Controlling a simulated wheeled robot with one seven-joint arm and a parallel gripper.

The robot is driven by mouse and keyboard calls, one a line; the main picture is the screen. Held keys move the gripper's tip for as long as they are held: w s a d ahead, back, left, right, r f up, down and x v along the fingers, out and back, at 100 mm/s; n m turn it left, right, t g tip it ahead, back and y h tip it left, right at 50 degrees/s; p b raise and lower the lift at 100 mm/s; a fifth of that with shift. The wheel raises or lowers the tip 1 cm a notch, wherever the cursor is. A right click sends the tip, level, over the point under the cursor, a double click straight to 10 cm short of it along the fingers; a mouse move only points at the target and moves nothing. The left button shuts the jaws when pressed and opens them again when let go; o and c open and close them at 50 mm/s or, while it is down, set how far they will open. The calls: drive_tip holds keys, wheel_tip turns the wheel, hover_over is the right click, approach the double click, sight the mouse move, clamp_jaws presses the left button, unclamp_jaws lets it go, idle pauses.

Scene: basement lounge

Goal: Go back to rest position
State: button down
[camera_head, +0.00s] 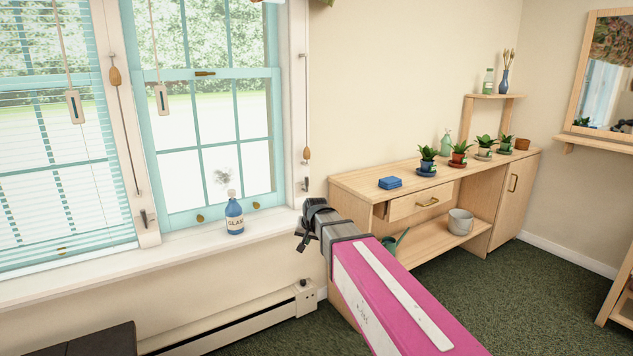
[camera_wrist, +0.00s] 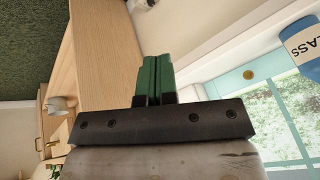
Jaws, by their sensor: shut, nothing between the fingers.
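My gripper (camera_head: 303,238) is at the end of my pink arm, in the middle of the head view, in front of the wall between the window sill and the wooden cabinet. In the wrist view its two green fingers (camera_wrist: 157,76) lie side by side, shut with nothing between them. A blue bottle with a white label (camera_head: 235,216) stands upright on the sill, left of my gripper and apart from it. Part of this bottle also shows at the right edge of the wrist view (camera_wrist: 306,45).
The wooden cabinet (camera_head: 350,185) carries a blue sponge-like block (camera_head: 390,183) and several potted plants. A metal bucket (camera_head: 460,221) is on its lower shelf. A baseboard heater (camera_head: 235,322) runs below the window sill (camera_head: 130,261). Green carpet (camera_head: 530,290) is clear at the right.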

drive_tip(key=s+d+f+g+h, duration=0.1)
drive_tip(key=s+d+f+g, duration=0.1)
drive_tip(key=s+d+f, duration=0.5)
drive_tip(key=s+d+f+n+g+h, duration=0.1)
drive_tip(key=s+d+f+g, duration=0.1)
drive_tip(key=s+d+f, duration=0.6)
drive_tip(key=s+d, duration=0.4)
drive_tip(key=d, duration=0.3)
drive_tip(key=shift+s+d+f+g, duration=0.2)
drive_tip(key=shift+s+d+g, duration=0.1)
drive_tip(key=shift+g, duration=0.1)
